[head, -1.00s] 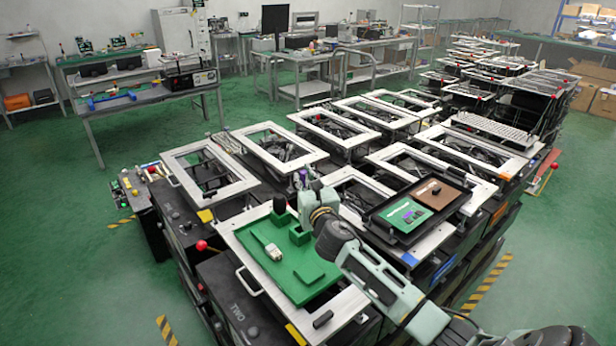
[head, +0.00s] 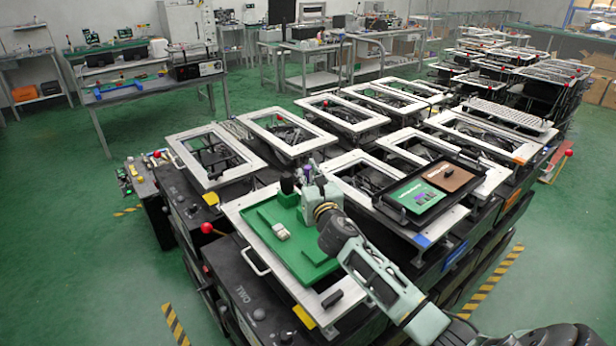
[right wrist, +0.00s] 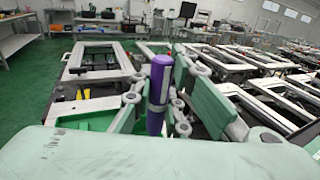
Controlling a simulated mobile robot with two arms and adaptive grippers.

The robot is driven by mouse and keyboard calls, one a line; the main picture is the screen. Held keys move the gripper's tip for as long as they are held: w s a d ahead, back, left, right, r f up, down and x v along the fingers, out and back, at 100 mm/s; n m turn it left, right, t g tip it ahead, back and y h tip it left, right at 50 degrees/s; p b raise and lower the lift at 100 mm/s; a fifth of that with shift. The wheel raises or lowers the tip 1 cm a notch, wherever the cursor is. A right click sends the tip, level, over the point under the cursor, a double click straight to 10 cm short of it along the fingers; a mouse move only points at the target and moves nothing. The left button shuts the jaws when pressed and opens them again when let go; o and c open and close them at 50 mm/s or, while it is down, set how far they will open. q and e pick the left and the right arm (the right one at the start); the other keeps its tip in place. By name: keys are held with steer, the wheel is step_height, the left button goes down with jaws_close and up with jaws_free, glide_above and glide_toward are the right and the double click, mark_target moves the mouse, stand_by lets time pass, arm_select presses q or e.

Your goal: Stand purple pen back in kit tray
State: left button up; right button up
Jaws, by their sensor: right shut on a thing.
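The purple pen (head: 307,169) stands upright in my right gripper (head: 311,187), at the back right corner of the green kit tray (head: 318,252). In the right wrist view the purple pen (right wrist: 158,90) sits between the fingers of the right gripper (right wrist: 157,108), which are shut on it. Its lower end is hidden behind the gripper body, so I cannot tell whether it touches the tray. A dark upright piece (head: 287,184) stands in the tray just left of the gripper. My left gripper is not in view.
A small whitish block (head: 281,230) lies in the green tray. A black tray (head: 425,222) with green and brown panels lies to the right. Light metal frames surround the area.

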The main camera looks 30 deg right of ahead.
step_height(320, 180, down, 4)
steer(key=shift+b, duration=1.2)
steer(key=shift+f+b, duration=0.95)
steer(key=shift+f, duration=0.3)
